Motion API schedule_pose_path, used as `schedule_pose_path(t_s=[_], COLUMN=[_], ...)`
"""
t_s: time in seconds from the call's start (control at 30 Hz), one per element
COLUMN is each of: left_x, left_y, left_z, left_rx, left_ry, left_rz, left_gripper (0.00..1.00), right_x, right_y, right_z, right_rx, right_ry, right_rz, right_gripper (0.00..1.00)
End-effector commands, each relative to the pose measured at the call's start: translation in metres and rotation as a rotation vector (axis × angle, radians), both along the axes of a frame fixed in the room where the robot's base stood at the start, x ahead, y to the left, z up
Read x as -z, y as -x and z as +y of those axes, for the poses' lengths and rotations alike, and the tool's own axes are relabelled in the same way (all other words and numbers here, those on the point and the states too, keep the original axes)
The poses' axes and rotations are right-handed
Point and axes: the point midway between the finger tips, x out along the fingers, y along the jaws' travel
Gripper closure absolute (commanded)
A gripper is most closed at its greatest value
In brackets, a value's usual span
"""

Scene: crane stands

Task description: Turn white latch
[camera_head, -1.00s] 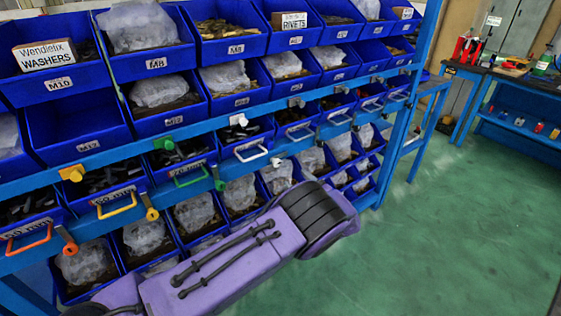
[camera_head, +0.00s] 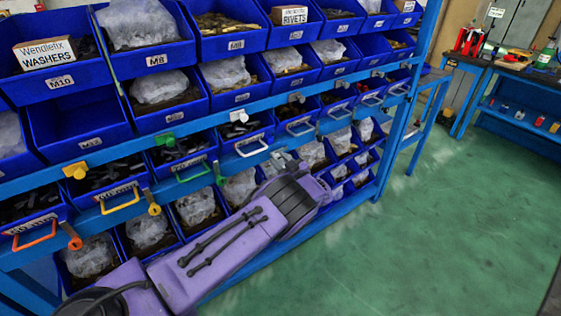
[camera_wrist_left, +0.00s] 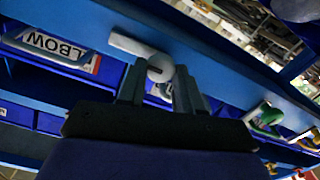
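The white latch (camera_wrist_left: 160,68) sits on the blue rail in the left wrist view, with a round knob and a flat lever (camera_wrist_left: 130,45) pointing up and left. My left gripper (camera_wrist_left: 159,76) is open, with its two fingertips on either side of the knob. I cannot tell whether the fingers touch it. In the head view my left gripper (camera_head: 281,160) is at the lower rail, right of the white bin handle (camera_head: 251,148), and largely hides the latch. My right gripper is in neither view.
Along the lower rail are a green latch (camera_head: 219,173), a yellow latch (camera_head: 152,203) and an orange latch (camera_head: 71,236). Another white fitting (camera_head: 238,116) is on the rail above. Blue bins fill the rack. Open green floor (camera_head: 400,245) lies to the right.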

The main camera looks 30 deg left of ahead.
Motion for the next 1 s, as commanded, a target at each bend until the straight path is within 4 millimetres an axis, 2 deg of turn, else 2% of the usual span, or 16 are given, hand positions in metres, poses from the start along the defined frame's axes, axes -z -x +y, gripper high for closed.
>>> schedule_pose_path(t_s=[0.27,0.47,1.0], left_x=[0.001,0.003,0.006], left_y=[0.0,0.0,0.001], left_z=[0.0,0.0,0.0], left_rx=[-0.001,-0.001,-0.001], left_ry=[0.005,0.034,0.214], left_rz=[-0.012,-0.08,-0.513], left_gripper=[0.96,0.96,0.96], right_x=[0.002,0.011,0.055], right_y=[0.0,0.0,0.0], right_z=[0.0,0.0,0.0], right_rx=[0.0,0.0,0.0], right_ry=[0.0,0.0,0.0], right_rz=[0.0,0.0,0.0], right_gripper=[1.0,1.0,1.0])
